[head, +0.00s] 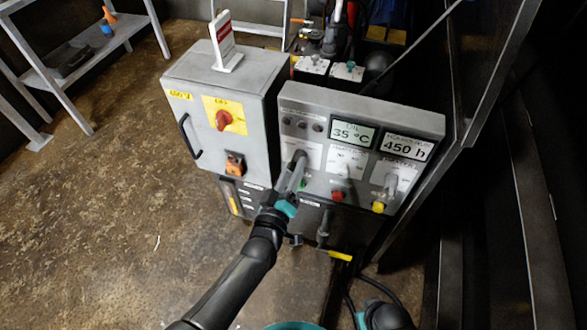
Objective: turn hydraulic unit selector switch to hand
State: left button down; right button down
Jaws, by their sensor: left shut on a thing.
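The grey control panel (365,117) of the hydraulic unit stands in the middle of the head view. Its lower row has three white label plates with grey switches. The left plate (311,150) is partly covered by my left gripper (299,163), which is shut on the grey selector switch there. The switch is mostly hidden, so I cannot tell its exact angle. The middle switch (344,170) and the right switch (390,184) are untouched by my gripper. The plate lettering is too small to read for sure. My right gripper is not in view.
A red button (337,196) and a yellow button (378,207) sit low on the panel. A yellow-handled valve (340,255) is below. A dark frame stands right; open floor lies left.

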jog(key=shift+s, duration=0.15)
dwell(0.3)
pick_arm(q)
jog(key=c, duration=0.9)
grip_release()
jog(key=shift+o, duration=0.2)
jog(key=shift+s+a, duration=0.1)
jog(key=shift+s, duration=0.1)
jog(key=p+v, duration=0.4)
jog(key=v, duration=1)
jog(key=shift+s, duration=0.4)
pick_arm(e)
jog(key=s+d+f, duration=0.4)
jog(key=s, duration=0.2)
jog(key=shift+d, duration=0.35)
pick_arm(q)
jog(key=shift+a, duration=0.1)
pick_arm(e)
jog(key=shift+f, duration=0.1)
